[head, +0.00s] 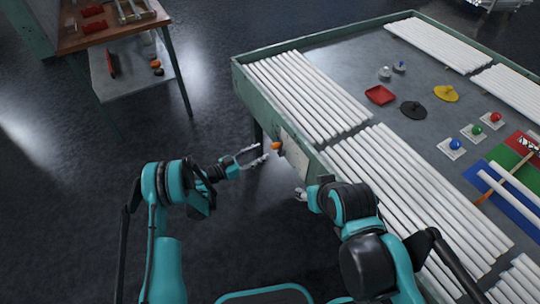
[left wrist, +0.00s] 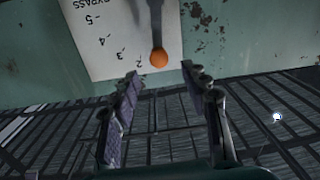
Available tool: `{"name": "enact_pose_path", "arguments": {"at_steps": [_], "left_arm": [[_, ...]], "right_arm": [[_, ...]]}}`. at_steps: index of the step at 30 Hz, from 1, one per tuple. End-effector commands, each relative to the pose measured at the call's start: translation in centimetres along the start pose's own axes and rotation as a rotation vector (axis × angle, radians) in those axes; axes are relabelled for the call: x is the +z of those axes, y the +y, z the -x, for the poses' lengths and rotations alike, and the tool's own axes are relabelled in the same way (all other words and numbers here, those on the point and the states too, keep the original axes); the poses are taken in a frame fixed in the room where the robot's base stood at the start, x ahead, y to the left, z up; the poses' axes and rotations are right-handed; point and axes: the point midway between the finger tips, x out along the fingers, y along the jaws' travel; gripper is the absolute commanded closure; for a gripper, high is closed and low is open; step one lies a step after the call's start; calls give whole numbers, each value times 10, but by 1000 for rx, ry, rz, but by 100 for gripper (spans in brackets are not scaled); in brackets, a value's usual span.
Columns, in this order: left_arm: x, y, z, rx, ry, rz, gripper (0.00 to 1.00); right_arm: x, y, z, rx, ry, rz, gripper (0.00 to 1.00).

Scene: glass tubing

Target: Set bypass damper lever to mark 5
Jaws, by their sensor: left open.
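The damper lever (left wrist: 156,22) is a dark arm with an orange knob (left wrist: 158,59) at its end. The knob also shows in the head view (head: 276,146) at the table's side. A pale plate (left wrist: 110,35) behind it reads BYPASS, with marks 2 to 5 visible, upside down in the left wrist view. The knob sits just past mark 2, on the side away from 5. My left gripper (head: 262,153) is open, its fingers (left wrist: 162,75) on either side of the knob's line and just short of it. My right gripper (head: 301,194) is mostly hidden by its arm.
The green-framed table (head: 240,75) carries rows of white tubes (head: 305,95), a red tray (head: 380,95), black and yellow discs, and coloured knobs. A wooden-topped bench (head: 120,30) stands at the back left. The dark floor between is clear.

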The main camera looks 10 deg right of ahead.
Motion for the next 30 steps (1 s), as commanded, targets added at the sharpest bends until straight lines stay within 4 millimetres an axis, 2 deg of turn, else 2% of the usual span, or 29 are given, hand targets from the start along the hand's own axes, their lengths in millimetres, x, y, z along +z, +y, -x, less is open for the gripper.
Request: {"name": "enact_pose_path", "arguments": {"at_steps": [5,15,20,27,28,30], "left_arm": [[5,2,-14,5,9,-6,54],[5,1,-66,3,8,-5,54],[3,1,-77,3,7,-5,54],[2,1,-78,2,7,-4,54],[2,1,-78,2,7,-4,57],[2,1,-78,2,7,-4,75]], "right_arm": [[3,0,-4,0,0,0,54],[13,0,-18,0,0,0,54],[14,0,-20,0,0,0,54],[14,0,-19,0,0,0,54],[14,0,-19,0,0,0,54],[14,0,-19,0,0,0,54]]}}
